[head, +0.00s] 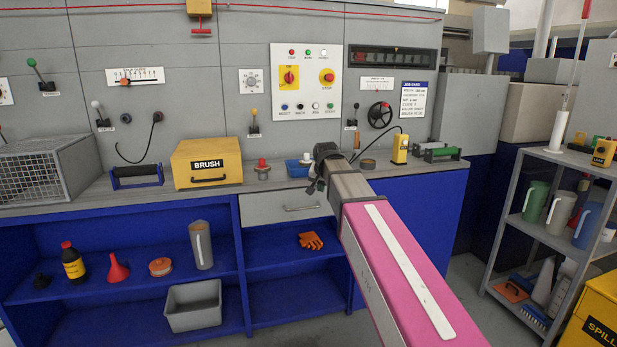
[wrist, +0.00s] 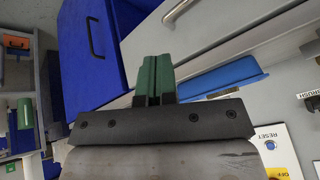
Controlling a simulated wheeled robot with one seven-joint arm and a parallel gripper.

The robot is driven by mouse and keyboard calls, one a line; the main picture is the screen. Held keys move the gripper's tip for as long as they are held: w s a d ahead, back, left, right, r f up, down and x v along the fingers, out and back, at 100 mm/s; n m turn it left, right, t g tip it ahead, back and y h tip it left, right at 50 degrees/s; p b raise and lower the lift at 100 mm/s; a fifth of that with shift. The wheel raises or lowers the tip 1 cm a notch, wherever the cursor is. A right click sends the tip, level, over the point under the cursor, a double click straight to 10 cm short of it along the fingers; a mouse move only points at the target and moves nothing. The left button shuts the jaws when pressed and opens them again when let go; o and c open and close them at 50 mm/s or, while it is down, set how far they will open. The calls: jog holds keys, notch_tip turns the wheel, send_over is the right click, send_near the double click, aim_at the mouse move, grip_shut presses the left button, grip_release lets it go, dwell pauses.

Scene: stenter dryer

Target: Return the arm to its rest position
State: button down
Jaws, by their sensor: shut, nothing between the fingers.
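My arm, with a pink link, reaches from the lower right toward the counter in the head view. My gripper (wrist: 153,80) shows in the wrist view with its two green fingers pressed together and nothing between them. In the head view the arm's dark end is at the counter's front edge, in front of the control panel (head: 306,92), and the fingers are hard to make out there. A blue tray (head: 298,168) is just left of the arm's end; it also shows right of the fingers in the wrist view (wrist: 222,78).
A grey drawer (head: 285,208) is below the counter, near the arm. A yellow brush box (head: 207,163) and a wire cage (head: 45,172) stand on the counter to the left. A yellow handheld control (head: 400,148) is to the right. A shelf rack (head: 545,237) with jugs stands farther right.

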jog(key=s+d+f+n+g, duration=0.1)
jog(key=s+d+f, duration=0.3)
jog(key=s+f, duration=0.4)
jog(key=s+d+f+n+g, duration=0.1)
jog(key=s+d+f+g, duration=0.2)
jog(key=s+f, duration=0.6)
jog(key=s+d+f+n+g, duration=0.1)
jog(key=s+d+f, duration=0.6)
jog(key=f, duration=0.7)
jog(key=shift+s+f+g+h, duration=0.3)
jog(key=shift+s+g, duration=0.1)
jog(key=shift+s, duration=0.6)
